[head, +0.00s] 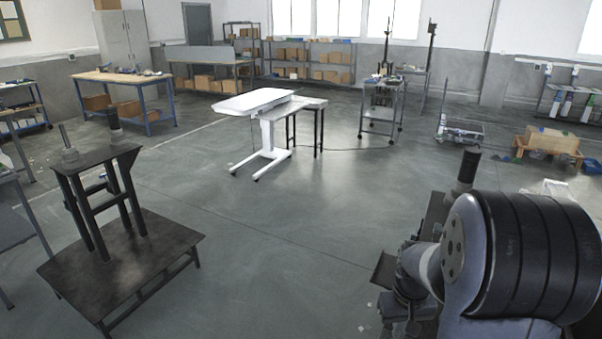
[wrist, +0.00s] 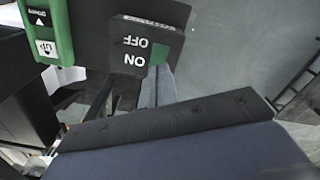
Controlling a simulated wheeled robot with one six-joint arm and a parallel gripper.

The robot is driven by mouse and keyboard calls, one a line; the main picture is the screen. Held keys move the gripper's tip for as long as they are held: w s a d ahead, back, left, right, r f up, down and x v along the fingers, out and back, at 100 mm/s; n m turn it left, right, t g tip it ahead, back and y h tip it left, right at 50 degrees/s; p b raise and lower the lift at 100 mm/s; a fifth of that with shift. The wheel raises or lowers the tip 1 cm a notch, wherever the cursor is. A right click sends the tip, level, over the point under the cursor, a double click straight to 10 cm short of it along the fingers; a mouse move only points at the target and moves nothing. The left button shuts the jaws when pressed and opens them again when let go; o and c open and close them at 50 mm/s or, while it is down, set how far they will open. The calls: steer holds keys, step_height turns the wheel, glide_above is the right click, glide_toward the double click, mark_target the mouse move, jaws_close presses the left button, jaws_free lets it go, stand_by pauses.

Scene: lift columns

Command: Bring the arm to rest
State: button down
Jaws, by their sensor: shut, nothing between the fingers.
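My gripper (wrist: 157,86) shows in the wrist view as narrow grey-blue fingers beyond a wide dark plate. It is shut and holds nothing. A black switch box (wrist: 128,68) marked ON and OFF, upside down in this view, lies just beyond the fingertips. A small green patch shows at its edge. I cannot tell whether the fingers touch the box. In the head view my arm fills the lower right, and the gripper cannot be made out there.
A white lift table (head: 247,102) stands mid-room beside a small dark-legged table (head: 317,104). A dark low platform (head: 150,262) bearing a dark stand (head: 93,158) is at the left. A wheeled cart (head: 381,98) stands farther back. The central floor is open.

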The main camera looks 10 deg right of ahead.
step_height(320, 180, down, 6)
steer(key=b, duration=0.4)
steer(key=shift+r, duration=0.25)
